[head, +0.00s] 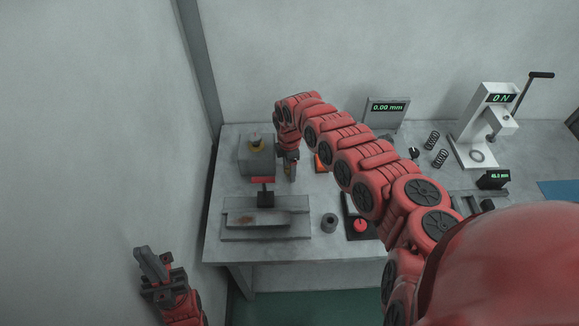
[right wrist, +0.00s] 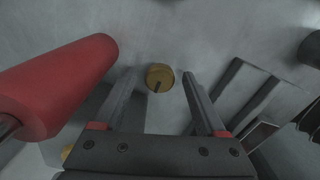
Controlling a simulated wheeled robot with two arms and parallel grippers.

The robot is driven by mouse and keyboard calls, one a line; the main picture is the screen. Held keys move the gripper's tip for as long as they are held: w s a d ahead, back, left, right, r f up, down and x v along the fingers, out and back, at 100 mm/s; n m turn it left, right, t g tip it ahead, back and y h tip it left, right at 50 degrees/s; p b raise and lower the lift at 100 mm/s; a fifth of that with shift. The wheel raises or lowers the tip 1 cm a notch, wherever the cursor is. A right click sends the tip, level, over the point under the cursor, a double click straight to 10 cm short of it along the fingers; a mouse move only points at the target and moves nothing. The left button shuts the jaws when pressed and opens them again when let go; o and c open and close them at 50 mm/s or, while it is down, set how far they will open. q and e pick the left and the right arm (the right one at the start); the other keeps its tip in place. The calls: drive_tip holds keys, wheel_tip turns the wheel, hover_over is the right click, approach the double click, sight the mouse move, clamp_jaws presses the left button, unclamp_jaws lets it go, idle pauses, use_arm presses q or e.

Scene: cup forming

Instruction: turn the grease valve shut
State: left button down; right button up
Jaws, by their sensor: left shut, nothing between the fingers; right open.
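A grey block (head: 257,158) with a brass round part (head: 255,146) on top stands at the back left of the table. A red bar (head: 262,180) sits above a dark post in front of it. I cannot tell for certain which part is the grease valve. My right gripper (head: 292,174) points down just right of the red bar, open and empty. In the right wrist view a brass disc (right wrist: 160,77) with a dark slot shows beyond and between the open fingers (right wrist: 158,82). A large red cylinder (right wrist: 60,85) is close at the left. My left gripper (head: 150,262) is shut and empty, off the table.
A grey fixture (head: 235,230) lies at the front left of the table, with a dark ring (head: 329,223) beside it. A red button (head: 360,226) is to the right. A 0.00 mm display (head: 388,107) and a white force press (head: 482,125) stand behind my right arm.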

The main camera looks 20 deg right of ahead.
clamp_jaws()
